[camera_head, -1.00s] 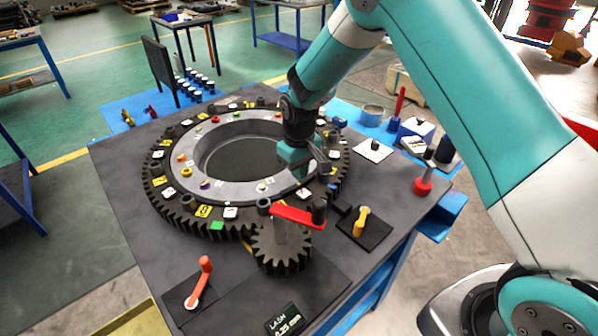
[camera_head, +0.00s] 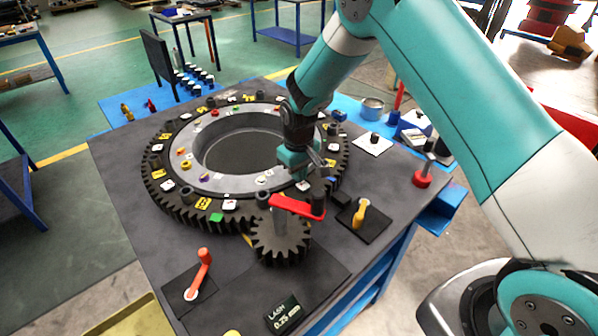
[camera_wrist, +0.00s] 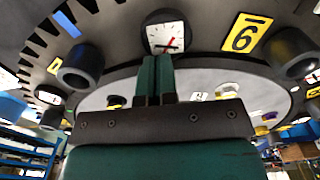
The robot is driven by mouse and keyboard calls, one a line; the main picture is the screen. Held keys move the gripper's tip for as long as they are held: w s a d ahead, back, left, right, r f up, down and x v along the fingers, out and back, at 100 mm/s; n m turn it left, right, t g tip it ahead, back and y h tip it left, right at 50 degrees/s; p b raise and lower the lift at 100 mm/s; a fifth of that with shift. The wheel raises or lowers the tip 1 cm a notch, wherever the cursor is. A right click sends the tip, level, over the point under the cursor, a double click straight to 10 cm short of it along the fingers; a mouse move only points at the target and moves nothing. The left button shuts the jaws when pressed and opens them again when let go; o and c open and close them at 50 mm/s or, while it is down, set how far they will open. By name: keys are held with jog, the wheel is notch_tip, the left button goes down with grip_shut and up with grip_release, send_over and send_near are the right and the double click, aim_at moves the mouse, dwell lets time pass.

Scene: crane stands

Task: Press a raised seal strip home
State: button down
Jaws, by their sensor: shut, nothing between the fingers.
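My gripper (camera_head: 316,160) is at the right side of the large toothed ring (camera_head: 180,216), over the border between its dark outer band and the pale inner ring (camera_head: 184,175). In the wrist view the green fingers (camera_wrist: 155,72) are together and empty. Their tips appear just below a white dial-like tile with red marks (camera_wrist: 165,36) in the picture; I cannot tell whether they touch the ring. A raised seal strip cannot be made out in either view; part of the ring's right side is hidden by my gripper.
Dark round caps (camera_wrist: 82,66) and a yellow numbered tile (camera_wrist: 245,34) flank the fingers. A small gear (camera_head: 279,246) with a red arm (camera_head: 297,206), a yellow handle (camera_head: 360,211) and an orange lever (camera_head: 204,262) stand nearer on the bench.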

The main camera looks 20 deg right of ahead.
jog(key=shift+s+f, duration=0.25)
jog(key=shift+f, duration=0.35)
jog(key=shift+w+r+p, duration=0.1)
jog(key=shift+r+p, duration=0.3)
jog(key=shift+r, duration=0.15)
notch_tip(320, 180, up, 14)
jog(key=shift+w+b, duration=0.15)
jog(key=shift+b, duration=0.2)
jog(key=s+a+r+y, duration=0.1)
jog(key=s+r, duration=0.2)
jog(key=s, duration=0.7)
jog(key=s+a+r+n+y, duration=0.1)
jog(key=s+r, duration=0.3)
jog(key=s, duration=0.6)
jog(key=s+a+r+n+y, duration=0.1)
jog(key=s+r, duration=0.3)
jog(key=s, duration=0.7)
jog(key=shift+a+y+b, duration=0.35)
jog(key=shift+a+y, duration=0.25)
jog(key=shift+a, duration=0.3)
